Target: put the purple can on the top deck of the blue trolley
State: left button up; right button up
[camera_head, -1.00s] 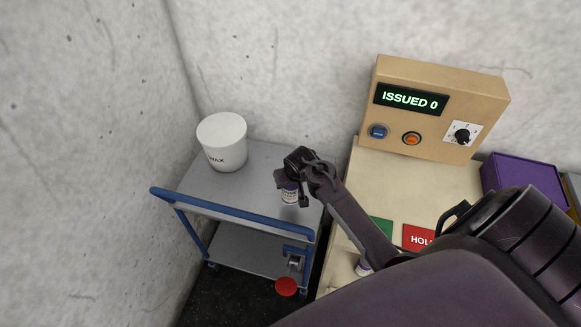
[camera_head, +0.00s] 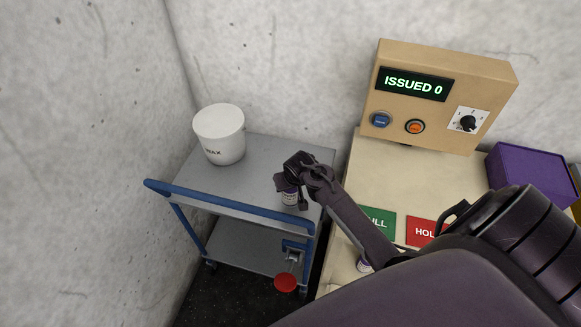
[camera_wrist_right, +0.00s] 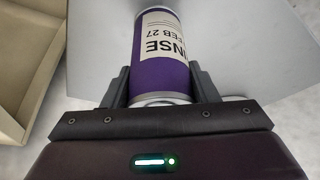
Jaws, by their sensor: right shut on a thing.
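The purple can (camera_wrist_right: 160,72) has a cream label reading "NSE" and "FEB 27" in the right wrist view. My right gripper (camera_wrist_right: 160,88) is shut on it, one finger on each side. In the head view the can (camera_head: 290,197) hangs below my right gripper (camera_head: 291,184), over the right part of the top deck of the blue trolley (camera_head: 262,155). Whether its base touches the deck cannot be told. My left gripper is not in view.
A white tub marked "WAX" (camera_head: 220,134) stands at the deck's back left. A blue handle rail (camera_head: 215,200) runs along the near edge. The beige bench (camera_head: 420,185) with a control box (camera_head: 440,100) is at right. A red disc (camera_head: 286,283) hangs below the trolley's front.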

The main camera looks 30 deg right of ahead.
jog(key=o, duration=1.2)
jog(key=shift+r, duration=0.4)
jog(key=v, duration=1.1)
jog(key=shift+r+b, duration=0.3)
jog(key=shift+b, duration=0.05)
jog(key=shift+s, duration=0.15)
